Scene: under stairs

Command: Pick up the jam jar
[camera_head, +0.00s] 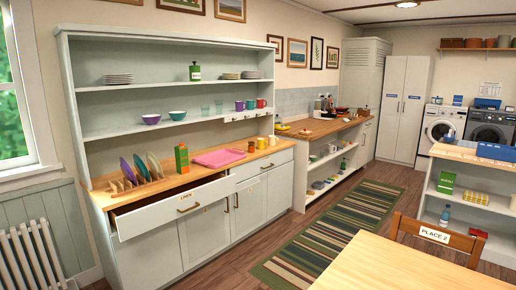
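I cannot pick out a jam jar for certain. Neither of my grippers shows in the head view.
A wooden table (400,268) and chair (435,236) stand at front right. A striped rug (335,225) covers the otherwise clear aisle.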

